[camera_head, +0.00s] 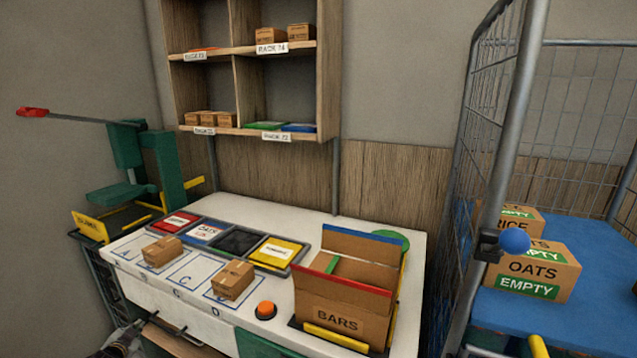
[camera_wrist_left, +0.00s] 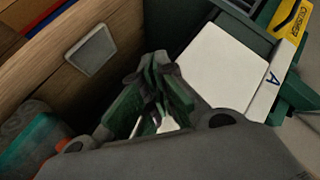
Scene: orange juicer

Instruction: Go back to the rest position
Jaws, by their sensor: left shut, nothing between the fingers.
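My left gripper (camera_head: 126,342) shows at the bottom left edge of the head view, low in front of the white worktable (camera_head: 335,215) and partly cut off by the frame. In the left wrist view its dark fingers (camera_wrist_left: 160,75) are closed together with nothing between them. They are beside a wooden panel (camera_wrist_left: 70,55) and near the table corner marked A (camera_wrist_left: 225,65). My right gripper is not in view.
On the table are two small cartons (camera_head: 162,251) (camera_head: 233,280), an orange button (camera_head: 265,310) and an open BARS box (camera_head: 345,300). A green press (camera_head: 130,165) stands left. A wire cage cart (camera_head: 500,130) with OATS box (camera_head: 530,270) stands right. Shelves (camera_head: 245,70) hang behind.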

